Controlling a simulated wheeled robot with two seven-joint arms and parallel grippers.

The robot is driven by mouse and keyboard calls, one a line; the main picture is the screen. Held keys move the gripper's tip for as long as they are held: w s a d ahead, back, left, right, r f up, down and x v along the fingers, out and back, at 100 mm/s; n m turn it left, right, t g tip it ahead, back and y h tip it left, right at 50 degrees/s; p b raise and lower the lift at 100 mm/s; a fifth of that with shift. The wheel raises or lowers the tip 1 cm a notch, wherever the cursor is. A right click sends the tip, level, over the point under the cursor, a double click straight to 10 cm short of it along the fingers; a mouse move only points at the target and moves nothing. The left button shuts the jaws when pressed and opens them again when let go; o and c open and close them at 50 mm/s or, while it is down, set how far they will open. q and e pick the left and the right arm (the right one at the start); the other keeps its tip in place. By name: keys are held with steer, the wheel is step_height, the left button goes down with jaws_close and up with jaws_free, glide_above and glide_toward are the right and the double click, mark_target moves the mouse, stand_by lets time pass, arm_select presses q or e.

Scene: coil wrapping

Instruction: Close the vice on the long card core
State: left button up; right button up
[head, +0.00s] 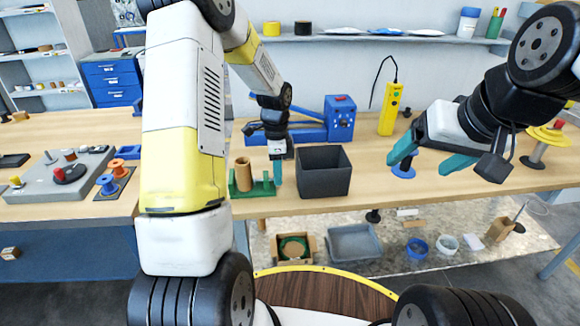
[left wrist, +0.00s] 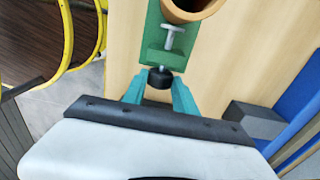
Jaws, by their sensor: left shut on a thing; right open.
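The long card core (head: 243,172) is a brown tube standing upright in the green vice (head: 266,188) near the table's front edge. Its open end (left wrist: 188,8) shows at the top of the left wrist view, cut off by the frame. The vice (left wrist: 158,55) has a grey metal screw (left wrist: 172,36) and a black knob (left wrist: 159,78). My left gripper (head: 278,174) is at the vice's right end, its teal fingers shut on the knob. I cannot tell whether the jaw touches the core. My right gripper (head: 424,164) is open and empty, above the table at right.
A dark open bin (head: 323,180) stands just right of the vice. A blue machine (head: 338,118) and a yellow device (head: 390,108) stand behind. A blue spool (head: 403,171) is below my right gripper. Bins and rolls lie on the shelf under the table.

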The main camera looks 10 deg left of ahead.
arm_select(q)
steer(key=shift+w+a+f+g, duration=0.1)
steer(key=shift+w+g, duration=0.2)
steer(key=shift+g, duration=0.6)
steer(key=shift+w+g+h, duration=0.1)
steer(key=shift+g+h, duration=0.4)
steer(key=shift+g, duration=0.3)
steer(key=o, duration=0.8)
steer(key=shift+s+t+y, duration=0.4)
steer(key=shift+t, duration=1.3)
